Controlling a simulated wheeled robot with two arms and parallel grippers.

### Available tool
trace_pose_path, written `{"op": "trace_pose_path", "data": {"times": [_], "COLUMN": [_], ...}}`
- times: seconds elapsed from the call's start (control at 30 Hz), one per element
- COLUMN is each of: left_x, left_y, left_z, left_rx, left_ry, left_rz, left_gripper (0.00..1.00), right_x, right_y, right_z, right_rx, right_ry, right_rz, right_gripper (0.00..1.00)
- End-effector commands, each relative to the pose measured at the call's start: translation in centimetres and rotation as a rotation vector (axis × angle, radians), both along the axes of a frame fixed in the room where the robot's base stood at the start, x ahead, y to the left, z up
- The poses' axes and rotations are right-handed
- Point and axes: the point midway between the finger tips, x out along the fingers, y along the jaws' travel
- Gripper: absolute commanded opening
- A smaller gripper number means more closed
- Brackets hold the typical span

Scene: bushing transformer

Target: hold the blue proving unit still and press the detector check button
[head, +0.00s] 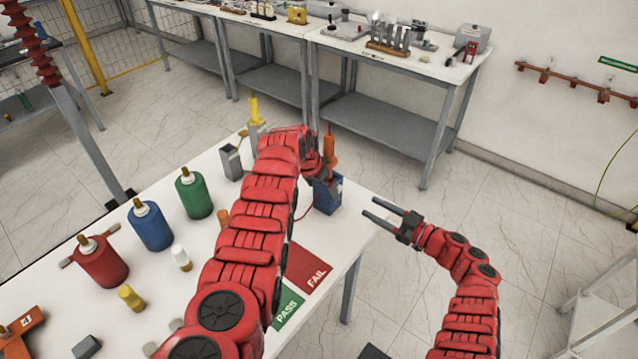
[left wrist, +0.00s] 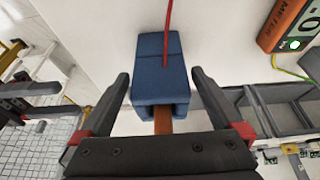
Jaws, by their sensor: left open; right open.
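The blue proving unit (head: 328,196) stands near the right edge of the white table in the head view, partly hidden by my left gripper (head: 316,170). In the left wrist view the blue unit (left wrist: 158,68) lies between the two spread fingers of my left gripper (left wrist: 160,76), with gaps on both sides. A red lead runs across it. An upright orange detector (head: 329,150) shows just behind my left gripper; its check button cannot be made out. My right gripper (head: 370,208) is open and empty, beyond the table's right edge, pointing toward the unit.
Red (head: 100,262), blue (head: 150,226) and green (head: 194,194) bottles stand on the left of the table. A red FAIL card (head: 308,270) and green PASS card (head: 287,308) lie near my left arm. An orange meter (left wrist: 287,22) shows in the left wrist view.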

Motion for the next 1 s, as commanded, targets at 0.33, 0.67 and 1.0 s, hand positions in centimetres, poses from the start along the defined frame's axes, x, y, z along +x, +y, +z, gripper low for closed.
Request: {"op": "trace_pose_path", "data": {"times": [0.33,0.67,1.0], "left_x": [0.11,0.12,0.12], "left_y": [-0.06,-0.08,-0.08], "left_z": [-0.77,-0.75,-0.74], "left_rx": [0.006,0.005,0.004], "left_ry": [-0.001,-0.001,-0.001], "left_rz": [-0.002,-0.002,-0.002], "left_gripper": [1.00,0.69,0.08], "right_x": [0.00,0.00,0.00], "right_y": [0.00,0.00,0.00], "right_z": [0.00,0.00,0.00], "right_rx": [0.000,0.000,0.000], "right_ry": [0.000,0.000,0.000], "right_rz": [0.000,0.000,0.000], "right_gripper": [0.50,0.50,0.50]}}
